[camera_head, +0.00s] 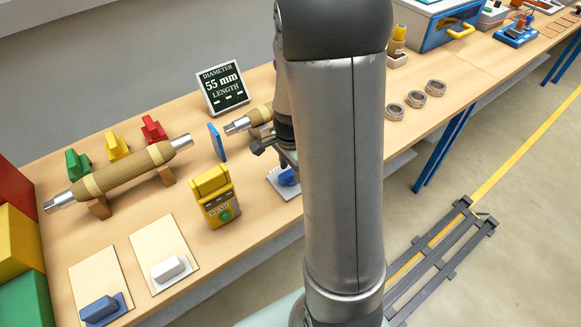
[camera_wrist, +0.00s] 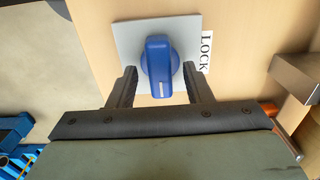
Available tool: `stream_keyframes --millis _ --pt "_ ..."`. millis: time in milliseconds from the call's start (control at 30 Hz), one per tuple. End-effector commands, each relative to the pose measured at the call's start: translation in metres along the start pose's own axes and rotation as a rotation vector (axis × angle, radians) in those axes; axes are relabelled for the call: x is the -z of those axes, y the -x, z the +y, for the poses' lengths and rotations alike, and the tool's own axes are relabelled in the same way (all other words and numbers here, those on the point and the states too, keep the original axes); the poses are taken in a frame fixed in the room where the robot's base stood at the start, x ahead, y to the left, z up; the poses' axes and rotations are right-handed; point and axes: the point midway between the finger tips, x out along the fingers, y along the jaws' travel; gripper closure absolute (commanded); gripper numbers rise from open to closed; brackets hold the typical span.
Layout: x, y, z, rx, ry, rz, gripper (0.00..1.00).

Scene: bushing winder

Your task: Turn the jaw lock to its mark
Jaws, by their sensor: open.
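The jaw lock is a blue knob (camera_wrist: 159,62) on a light grey square plate (camera_wrist: 126,38), with a "LOCK" label (camera_wrist: 206,52) along the plate's right side in the wrist view. A short white line on the knob points toward the bottom of that view. No target mark on the plate can be made out. My gripper (camera_wrist: 160,72) is open, one dark finger on each side of the knob, with a small gap visible on both sides. In the head view the knob (camera_head: 289,177) is partly hidden behind my arm, and its plate (camera_head: 280,187) shows below it.
A wrapped bushing (camera_head: 135,168) lies on wooden supports at the left. A blue upright disc (camera_head: 217,142) and a "55 mm" sign (camera_head: 222,88) stand behind. Metal rings (camera_head: 415,98) lie at right.

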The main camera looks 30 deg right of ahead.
Motion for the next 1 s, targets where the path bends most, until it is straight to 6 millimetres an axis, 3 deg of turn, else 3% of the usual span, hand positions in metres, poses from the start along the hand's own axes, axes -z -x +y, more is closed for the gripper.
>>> stream_keyframes --millis 333,500,1000 --pt "0.0000 -0.0037 -0.0001 0.001 0.000 0.000 0.57" --pt "0.0000 -0.0035 -0.0001 0.001 0.000 0.000 0.99" --pt "0.0001 -0.0050 -0.0004 0.002 0.112 0.000 0.99"
